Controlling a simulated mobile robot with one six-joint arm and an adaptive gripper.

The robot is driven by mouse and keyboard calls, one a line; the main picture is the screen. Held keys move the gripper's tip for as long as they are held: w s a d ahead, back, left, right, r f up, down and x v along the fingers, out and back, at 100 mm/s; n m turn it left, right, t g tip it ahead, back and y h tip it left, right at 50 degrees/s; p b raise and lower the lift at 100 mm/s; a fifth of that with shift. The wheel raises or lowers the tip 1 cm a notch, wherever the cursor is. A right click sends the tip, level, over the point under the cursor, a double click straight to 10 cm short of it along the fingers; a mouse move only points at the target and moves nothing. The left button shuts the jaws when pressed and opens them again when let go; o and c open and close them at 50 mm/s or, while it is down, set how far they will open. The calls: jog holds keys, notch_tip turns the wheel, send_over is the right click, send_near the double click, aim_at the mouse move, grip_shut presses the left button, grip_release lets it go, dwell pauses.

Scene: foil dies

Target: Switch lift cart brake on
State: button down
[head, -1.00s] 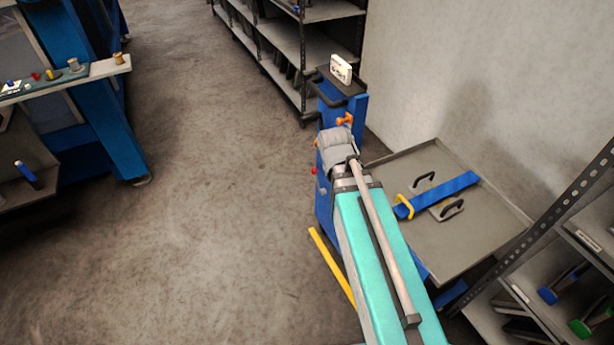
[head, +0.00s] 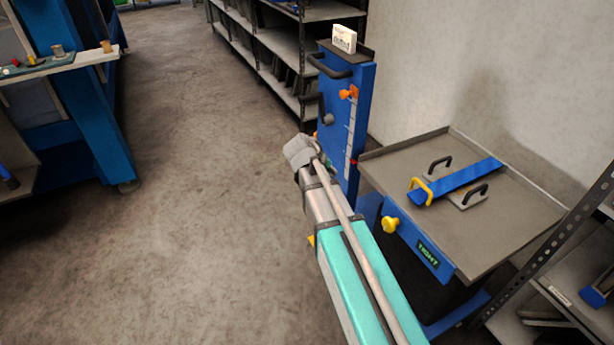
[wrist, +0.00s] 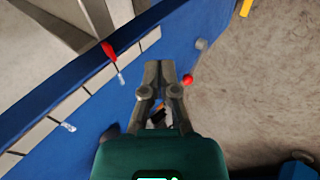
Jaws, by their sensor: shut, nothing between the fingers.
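The lift cart has a blue column (head: 345,115) and a grey tray top (head: 500,225). Its column carries a black handle (head: 330,68), an orange knob (head: 348,92), a grey-knobbed crank (head: 327,118) and a pale scale. A yellow knob (head: 390,224) sits on the blue front of the tray. My gripper (wrist: 160,70) is shut and empty, pointing along the column. A red ball knob (wrist: 187,79) shows just right of its fingertips; contact cannot be told. Which control is the brake is not clear.
A blue plate with a yellow handle (head: 420,188) lies on the tray with black handles. A white box (head: 344,39) stands on the column. Shelves stand behind (head: 285,50) and at right (head: 560,280). Open floor (head: 200,200) lies left, before a blue bench frame (head: 85,120).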

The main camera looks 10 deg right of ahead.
jog(key=w+a+f+n+t+h+b, duration=0.2)
jog(key=w+a+f+n+t+b, duration=0.2)
jog(key=b, duration=1)
jog(key=w+a+f+n+t+h+b, duration=0.2)
jog(key=w+a+f+n+t+b, duration=0.2)
jog(key=w+a+f+b, duration=0.4)
jog(key=w+f+b, duration=0.5)
jog(key=w+b, duration=0.1)
jog(key=w, duration=0.3)
jog(key=shift+f, duration=0.2)
jog(key=shift+d, duration=0.1)
jog(key=b+x, duration=0.1)
jog(key=x, duration=0.9)
jog(key=shift+s+d+r+p, duration=0.1)
jog(key=shift+s+d+r, duration=0.15)
jog(key=shift+s, duration=0.35)
jog(key=shift+s+d+r+p, duration=0.1)
jog(key=shift+s+d+r, duration=0.1)
jog(key=shift+s+d, duration=0.25)
jog(key=shift+s+d+r+p, duration=0.1)
jog(key=shift+s+d+r, duration=0.1)
jog(key=shift+s, duration=0.5)
